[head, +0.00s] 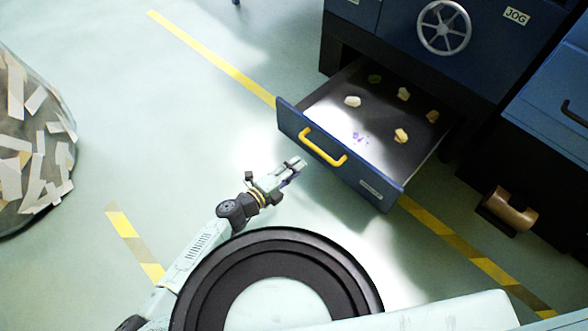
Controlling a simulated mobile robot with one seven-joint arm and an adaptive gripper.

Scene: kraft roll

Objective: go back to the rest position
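My arm reaches up from the lower left, and my gripper (294,170) is at its end, near the middle of the head view. It shows just in front of the open blue drawer, below and left of the yellow handle (323,149), and appears apart from it. The fingers are small and seen at a slant, so I cannot tell whether they are open or shut. No held object can be made out.
The pulled-out drawer (395,189) holds several small pale lumps and a purple mark. A brown roll (510,211) sits at right. A bin of paper scraps (35,140) is at left. Floor between is clear.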

